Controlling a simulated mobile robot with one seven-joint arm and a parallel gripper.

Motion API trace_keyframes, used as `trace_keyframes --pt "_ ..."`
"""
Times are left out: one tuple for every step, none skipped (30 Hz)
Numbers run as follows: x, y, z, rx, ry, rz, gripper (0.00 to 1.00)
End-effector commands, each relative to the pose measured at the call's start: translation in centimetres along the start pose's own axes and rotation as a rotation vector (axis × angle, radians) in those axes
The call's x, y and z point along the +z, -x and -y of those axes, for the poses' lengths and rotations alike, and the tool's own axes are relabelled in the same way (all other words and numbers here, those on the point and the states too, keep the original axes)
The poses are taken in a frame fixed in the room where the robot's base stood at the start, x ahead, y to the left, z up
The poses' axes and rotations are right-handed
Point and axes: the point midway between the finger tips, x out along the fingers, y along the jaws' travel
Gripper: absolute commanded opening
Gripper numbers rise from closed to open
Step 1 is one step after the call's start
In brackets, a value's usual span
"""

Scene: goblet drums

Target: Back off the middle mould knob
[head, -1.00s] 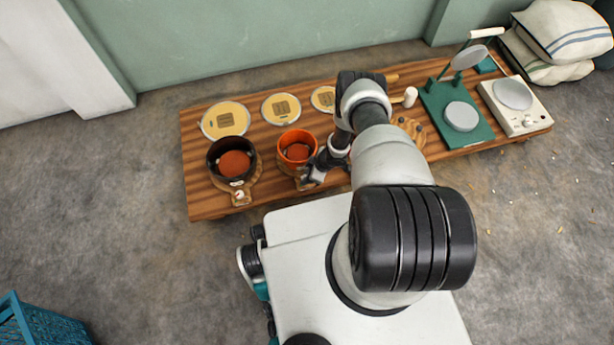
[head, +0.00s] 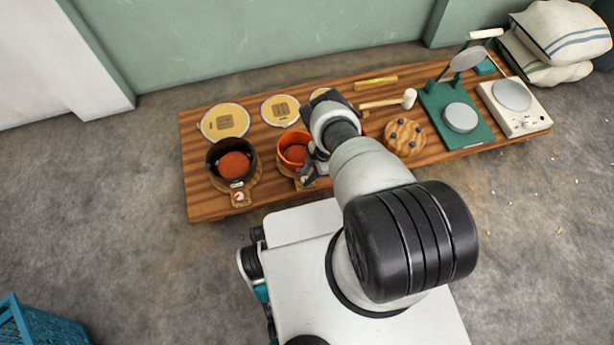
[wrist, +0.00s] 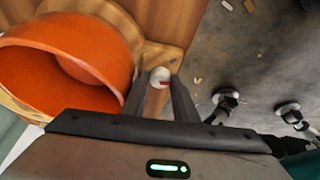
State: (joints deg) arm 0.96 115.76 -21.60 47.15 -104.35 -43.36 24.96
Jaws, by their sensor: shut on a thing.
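The middle mould is an orange, open pot (head: 295,147) on a wooden base on the bench. It also shows large in the wrist view (wrist: 65,60). Its knob (wrist: 160,76) is white with a red mark and sits on the base's wooden tab. My gripper (wrist: 160,88) is shut on the knob, a finger on each side. In the head view my gripper (head: 308,177) is beside the orange mould at the bench's front edge, and the knob is hard to make out there. A dark mould (head: 231,160) stands to the left, with its own white knob (head: 239,197) in view.
Round yellow discs (head: 225,121) lie along the back of the wooden bench (head: 200,203). A mallet (head: 409,98), a round wooden board with dark pegs (head: 404,137), a green press (head: 447,128) and a white hotplate-like device (head: 524,121) are to the right.

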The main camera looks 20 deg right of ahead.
Motion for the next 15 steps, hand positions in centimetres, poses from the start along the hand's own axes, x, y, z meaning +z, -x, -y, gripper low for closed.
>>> trace_keyframes --pt "-0.31 -0.03 -0.19 0.000 0.007 -0.006 0.04" --pt "-0.31 -0.03 -0.19 -0.001 0.009 -0.006 0.04" --pt "-0.32 -0.03 -0.19 -0.001 0.011 -0.006 0.04" --pt "-0.32 -0.03 -0.19 -0.002 0.011 -0.006 0.04" --pt "-0.32 -0.03 -0.19 -0.002 0.012 -0.006 0.04" --pt "-0.32 -0.04 -0.19 -0.002 0.012 -0.006 0.04" --pt "-0.33 -0.04 -0.19 -0.002 0.012 -0.006 0.04" --pt "-0.33 -0.04 -0.19 -0.002 0.012 -0.006 0.04" --pt "-0.34 -0.04 -0.19 -0.002 0.012 -0.007 0.04" --pt "-0.34 -0.04 -0.19 -0.002 0.012 -0.007 0.04" --pt "-0.35 -0.04 -0.19 -0.002 0.011 -0.007 0.04" --pt "-0.35 -0.05 -0.19 -0.002 0.011 -0.007 0.04" --pt "-0.36 -0.05 -0.18 -0.002 0.011 -0.007 0.04" --pt "-0.36 -0.05 -0.18 -0.002 0.011 -0.007 0.04" --pt "-0.36 -0.05 -0.18 -0.002 0.011 -0.007 0.33"
